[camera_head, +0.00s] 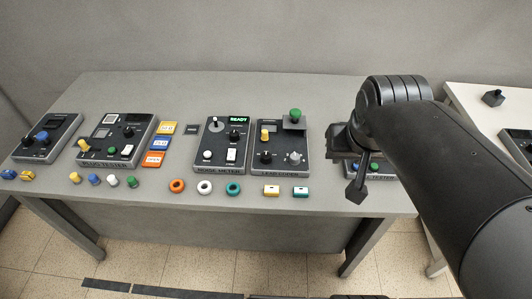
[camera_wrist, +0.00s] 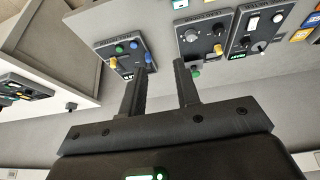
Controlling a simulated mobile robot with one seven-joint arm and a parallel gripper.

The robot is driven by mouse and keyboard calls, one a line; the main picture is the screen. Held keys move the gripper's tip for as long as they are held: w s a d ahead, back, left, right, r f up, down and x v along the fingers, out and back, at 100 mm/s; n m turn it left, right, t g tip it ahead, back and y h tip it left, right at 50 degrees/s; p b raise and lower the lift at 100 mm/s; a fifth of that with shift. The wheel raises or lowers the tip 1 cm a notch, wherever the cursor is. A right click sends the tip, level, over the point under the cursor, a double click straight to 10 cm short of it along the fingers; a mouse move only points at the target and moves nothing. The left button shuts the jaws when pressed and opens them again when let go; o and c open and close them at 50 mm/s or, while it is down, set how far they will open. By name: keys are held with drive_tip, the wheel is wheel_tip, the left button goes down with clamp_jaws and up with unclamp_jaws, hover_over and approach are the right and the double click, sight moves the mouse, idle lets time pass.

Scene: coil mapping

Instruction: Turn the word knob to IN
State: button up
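I cannot tell which knob is the word knob, as the small labels are unreadable. Dark control boxes stand in a row on the grey table. The noise meter (camera_head: 222,145) has a black knob (camera_head: 234,135) under a lit READY display. The box to its right (camera_head: 281,148) has a black knob (camera_head: 266,157) and a grey knob (camera_head: 295,158). A box further right, partly hidden by my arm, shows in the wrist view (camera_wrist: 125,52) with blue, green and yellow parts. My gripper (camera_wrist: 163,66) is open and empty, its fingers apart near that box; it also shows in the head view (camera_head: 357,188).
A tester box (camera_head: 116,140) and another box (camera_head: 45,138) stand at the left. Coloured caps, rings such as the orange one (camera_head: 177,186), and small blocks line the front edge. A white table (camera_head: 470,98) stands at the right. The table's back strip is clear.

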drive_tip(key=o, duration=0.5)
drive_tip(key=shift+g, duration=0.6)
drive_tip(key=w+a, duration=0.1)
drive_tip(key=w, duration=0.1)
drive_tip(key=w+a, duration=0.1)
drive_tip(key=w, duration=0.1)
drive_tip(key=w+a+f, duration=0.1)
drive_tip(key=w, duration=0.1)
drive_tip(key=shift+w, duration=0.3)
drive_tip(key=shift+c, duration=0.2)
drive_tip(key=g, duration=0.4)
approach(266, 155)
wheel_tip(266, 155, down, 9)
drive_tip(key=shift+s+d+f, duration=0.1)
drive_tip(key=shift+d, duration=0.05)
drive_tip(key=c, duration=1)
